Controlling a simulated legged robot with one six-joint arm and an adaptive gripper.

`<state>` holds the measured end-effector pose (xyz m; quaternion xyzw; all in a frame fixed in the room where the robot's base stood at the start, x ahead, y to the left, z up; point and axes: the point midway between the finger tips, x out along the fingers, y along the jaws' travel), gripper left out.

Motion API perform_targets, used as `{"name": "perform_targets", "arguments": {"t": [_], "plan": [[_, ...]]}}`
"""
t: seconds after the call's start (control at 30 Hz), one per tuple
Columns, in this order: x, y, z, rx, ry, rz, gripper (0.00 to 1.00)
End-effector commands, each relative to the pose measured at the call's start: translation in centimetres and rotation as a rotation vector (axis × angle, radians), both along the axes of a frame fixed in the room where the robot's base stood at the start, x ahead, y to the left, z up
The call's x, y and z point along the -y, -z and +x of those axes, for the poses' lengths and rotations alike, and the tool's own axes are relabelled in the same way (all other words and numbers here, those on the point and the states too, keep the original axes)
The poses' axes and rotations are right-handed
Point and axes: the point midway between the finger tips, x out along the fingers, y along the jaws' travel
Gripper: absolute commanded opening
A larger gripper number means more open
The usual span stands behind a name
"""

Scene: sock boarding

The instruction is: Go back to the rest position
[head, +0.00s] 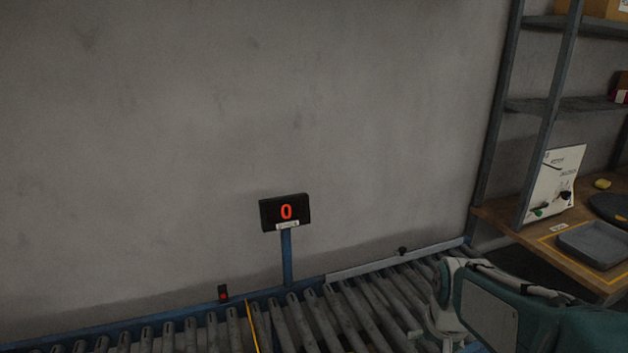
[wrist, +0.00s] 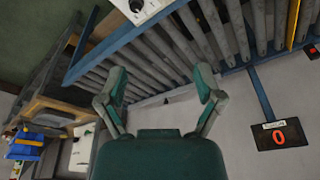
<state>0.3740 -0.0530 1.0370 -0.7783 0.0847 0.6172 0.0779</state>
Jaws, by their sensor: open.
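My gripper (wrist: 161,82) is open and empty in the wrist view, with its two grey fingers and green pads spread apart. Past the fingers lies the roller conveyor (wrist: 150,58). In the head view my arm reaches in from the lower right, over the right part of the conveyor (head: 305,318), and my gripper faces left there. The lower part of the gripper is cut off by the frame edge. No sock shows in either view.
A black display (head: 286,212) reading 0 stands on a blue post behind the conveyor. A small switch box with a red button (head: 223,293) sits on the back rail. At right are metal shelving (head: 548,105) and a wooden table with a grey tray (head: 597,243). A grey wall closes the back.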

Motion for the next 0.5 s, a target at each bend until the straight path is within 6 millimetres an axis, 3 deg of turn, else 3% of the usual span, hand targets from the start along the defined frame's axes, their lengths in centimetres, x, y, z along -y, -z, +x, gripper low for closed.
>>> {"name": "perform_targets", "arguments": {"t": [0.2, 0.5], "plan": [[-2.5, -3.9, -4.5, 0.102, -0.086, -0.021, 0.85], [-4.9, -6.5, -10.6, 0.226, -0.195, -0.042, 0.85]]}}
